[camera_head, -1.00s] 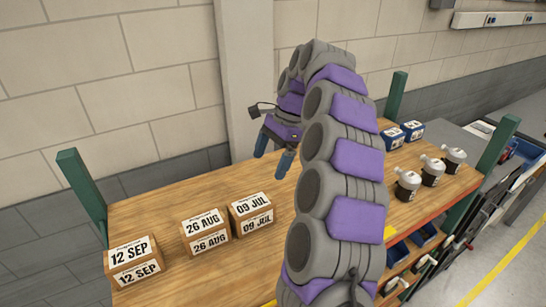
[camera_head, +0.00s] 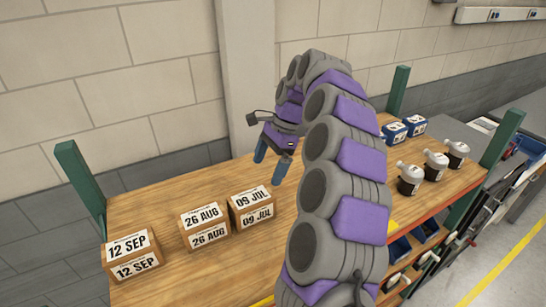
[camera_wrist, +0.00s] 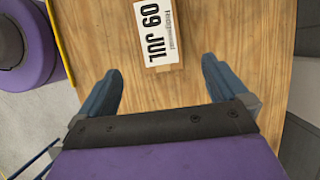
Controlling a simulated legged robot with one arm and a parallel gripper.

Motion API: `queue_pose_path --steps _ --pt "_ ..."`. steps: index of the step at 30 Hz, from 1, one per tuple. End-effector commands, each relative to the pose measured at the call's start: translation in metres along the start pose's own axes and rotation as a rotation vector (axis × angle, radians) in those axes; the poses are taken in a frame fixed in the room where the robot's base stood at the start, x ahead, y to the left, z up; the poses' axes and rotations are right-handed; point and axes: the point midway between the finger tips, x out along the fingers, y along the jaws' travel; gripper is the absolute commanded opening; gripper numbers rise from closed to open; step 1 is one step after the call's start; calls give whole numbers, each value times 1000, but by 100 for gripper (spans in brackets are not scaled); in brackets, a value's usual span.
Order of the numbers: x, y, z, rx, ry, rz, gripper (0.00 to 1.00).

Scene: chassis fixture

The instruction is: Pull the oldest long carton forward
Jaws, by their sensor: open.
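Three cardboard cartons stand on the wooden bench top in the head view. The carton dated 12 SEP (camera_head: 132,256) is at the left. The carton dated 26 AUG (camera_head: 205,229) is in the middle. The carton dated 09 JUL (camera_head: 252,208) is at the right, and it also shows in the wrist view (camera_wrist: 157,35) at the top. My gripper (camera_head: 271,168) is open and empty, above the bench, behind and right of the 09 JUL carton. In the wrist view its blue fingers (camera_wrist: 161,85) are spread wide, with the carton beyond the tips, apart from them.
The wooden bench (camera_head: 165,200) has green corner posts (camera_head: 80,185). Blue-and-white boxes (camera_head: 394,133) and several white-topped dark bottles (camera_head: 410,179) stand at the right. A wall is behind. Bare bench surrounds the cartons. My arm hides the bench's middle.

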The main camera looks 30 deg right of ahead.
Motion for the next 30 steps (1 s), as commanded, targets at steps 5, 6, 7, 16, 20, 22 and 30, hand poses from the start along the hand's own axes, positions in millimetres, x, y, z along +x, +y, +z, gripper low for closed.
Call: queue_pose_path --steps 5,6,7,16,20,22,30 --pt "23 2 8 -3 2 6 100" --pt "28 1 7 -3 3 4 100" --pt "32 1 6 -3 4 2 100" --pt "74 1 -4 -2 -5 3 100" --pt "96 1 -4 -3 -6 4 100" --pt "106 0 -2 -3 -3 1 100" --pt "128 0 4 -3 3 -1 100"
